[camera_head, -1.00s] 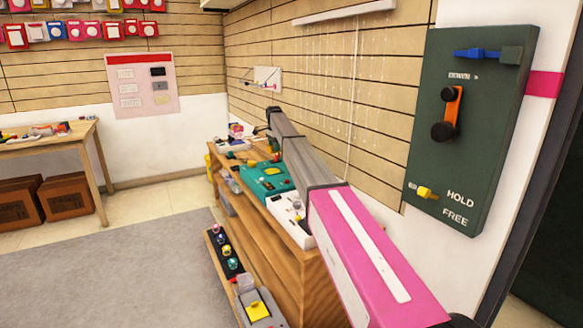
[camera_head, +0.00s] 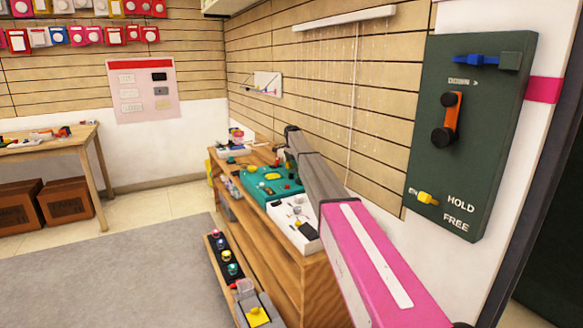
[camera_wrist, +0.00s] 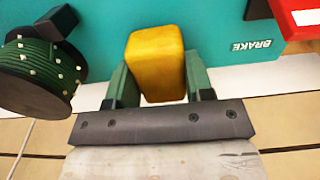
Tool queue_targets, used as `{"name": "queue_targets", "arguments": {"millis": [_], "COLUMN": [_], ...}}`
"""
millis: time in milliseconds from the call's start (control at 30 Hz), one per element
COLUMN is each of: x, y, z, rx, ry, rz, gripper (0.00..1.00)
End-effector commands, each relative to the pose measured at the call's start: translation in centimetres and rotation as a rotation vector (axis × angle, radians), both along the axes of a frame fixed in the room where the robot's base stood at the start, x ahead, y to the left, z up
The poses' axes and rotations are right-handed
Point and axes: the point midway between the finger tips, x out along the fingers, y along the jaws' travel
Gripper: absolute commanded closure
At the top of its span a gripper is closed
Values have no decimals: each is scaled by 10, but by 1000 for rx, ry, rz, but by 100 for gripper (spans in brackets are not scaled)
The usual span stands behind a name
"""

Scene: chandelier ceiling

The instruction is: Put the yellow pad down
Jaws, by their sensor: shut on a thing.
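In the wrist view, a yellow pad (camera_wrist: 155,58), a block with rounded edges, sits between the two green fingers of my gripper (camera_wrist: 155,78). The gripper is shut on it. Behind the pad is a teal surface (camera_wrist: 215,28) marked BRAKE. I cannot tell whether the pad touches it. In the head view, my arm reaches over the wooden bench (camera_head: 290,268), and the gripper and held pad cannot be made out. A teal case (camera_head: 262,197) with a yellow part on top stands on the bench.
A dark green spool (camera_wrist: 35,75) is left of my gripper, and a red-edged block (camera_wrist: 298,18) is at upper right. A white panel (camera_head: 292,222) lies on the bench. A grey unit with a yellow top (camera_head: 257,316) is low in front. A green switch board (camera_head: 470,130) hangs right.

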Motion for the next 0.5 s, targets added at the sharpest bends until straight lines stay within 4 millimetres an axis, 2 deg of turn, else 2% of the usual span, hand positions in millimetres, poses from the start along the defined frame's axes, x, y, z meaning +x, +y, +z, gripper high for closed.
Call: {"name": "queue_targets", "arguments": {"millis": [133,500], "x": [0,0], "y": [0,0], "z": [-18,-22], "rx": [0,0], "ry": [0,0], "rz": [0,0], "gripper": [78,78]}}
